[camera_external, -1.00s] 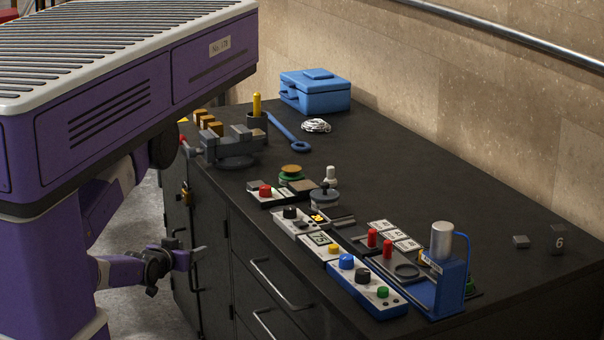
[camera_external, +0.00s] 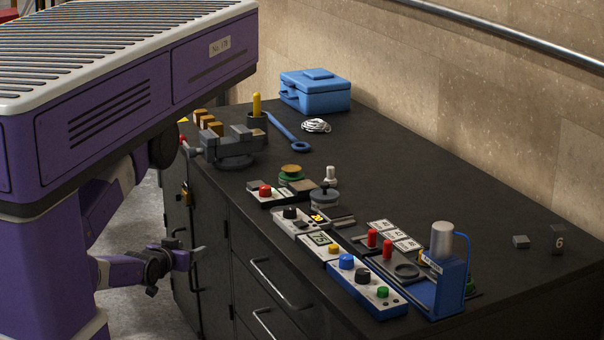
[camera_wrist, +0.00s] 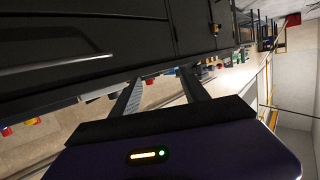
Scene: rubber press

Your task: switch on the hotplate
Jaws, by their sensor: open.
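My gripper (camera_external: 192,256) is low in front of the dark bench, beside its cabinet front and below the top surface. In the wrist view its two fingers (camera_wrist: 160,82) stand apart with nothing between them. A row of control boxes lies along the bench's front edge. One white box (camera_external: 299,222) has a black knob (camera_external: 291,212) and a small lit orange part; a grey round dish (camera_external: 323,199) stands just behind it. I cannot tell for certain which of these units is the hotplate. The gripper is apart from all of them.
A vise (camera_external: 232,146), blue wrench (camera_external: 290,133) and blue toolbox (camera_external: 316,93) are at the bench's far end. A blue press with a metal cylinder (camera_external: 442,240) stands at the near end. Drawer handles (camera_external: 280,284) protrude from the front. The bench's rear middle is clear.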

